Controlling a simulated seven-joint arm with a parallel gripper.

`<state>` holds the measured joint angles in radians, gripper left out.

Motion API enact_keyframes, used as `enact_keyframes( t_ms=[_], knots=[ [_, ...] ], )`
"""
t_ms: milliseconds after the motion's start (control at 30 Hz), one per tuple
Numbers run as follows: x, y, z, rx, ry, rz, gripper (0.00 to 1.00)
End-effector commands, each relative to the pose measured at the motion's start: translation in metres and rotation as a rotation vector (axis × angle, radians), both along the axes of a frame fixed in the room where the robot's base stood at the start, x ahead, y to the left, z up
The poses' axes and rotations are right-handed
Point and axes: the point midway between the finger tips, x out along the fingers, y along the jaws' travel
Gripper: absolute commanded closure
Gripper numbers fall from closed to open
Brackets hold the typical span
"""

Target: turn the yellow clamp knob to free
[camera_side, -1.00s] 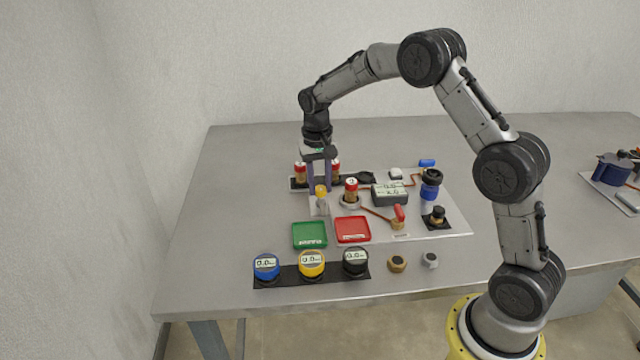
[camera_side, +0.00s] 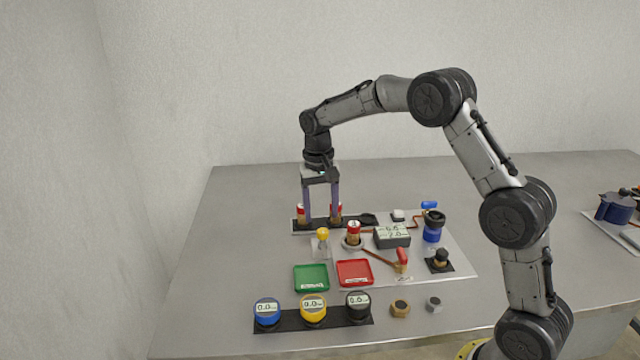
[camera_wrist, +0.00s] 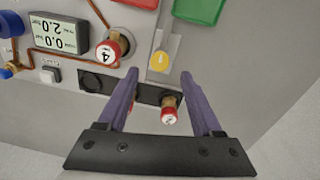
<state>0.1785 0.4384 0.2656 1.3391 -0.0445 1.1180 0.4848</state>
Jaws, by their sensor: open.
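The yellow clamp knob (camera_side: 322,234) tops a small pale clamp block on the grey panel. It also shows in the wrist view (camera_wrist: 160,61), just ahead of the fingertips. The knob's turned position cannot be read. My gripper (camera_side: 321,220) is open and empty, with fingers pointing down, a little above and behind the knob in the side view. In the wrist view its fingertips (camera_wrist: 159,75) are spread wide, with the knob beyond the gap. No contact with the knob shows.
A red-capped cartridge (camera_side: 353,232) stands right of the knob, near a grey display box (camera_side: 392,237). Red-capped cartridges (camera_side: 302,214) stand in a black rack close to my fingers. Green (camera_side: 311,277) and red (camera_side: 354,272) trays lie in front. Bare table is at left.

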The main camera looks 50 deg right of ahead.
Motion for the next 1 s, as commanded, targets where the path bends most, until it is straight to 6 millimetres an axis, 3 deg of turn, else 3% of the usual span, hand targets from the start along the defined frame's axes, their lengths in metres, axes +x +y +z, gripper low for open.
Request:
enact_keyframes(
  t_ms=[200,400,600,900,1000],
  knots=[
    [0.002,0.002,0.049,-0.001,-0.005,0.000,0.33],
    [0.003,0.003,0.078,0.000,-0.004,0.000,0.33],
    [0.003,0.003,0.090,0.000,-0.002,0.000,0.33],
    [0.003,0.004,0.090,0.000,-0.001,0.001,0.33],
    [0.002,0.008,0.103,-0.004,-0.027,0.009,0.33]
  ],
)
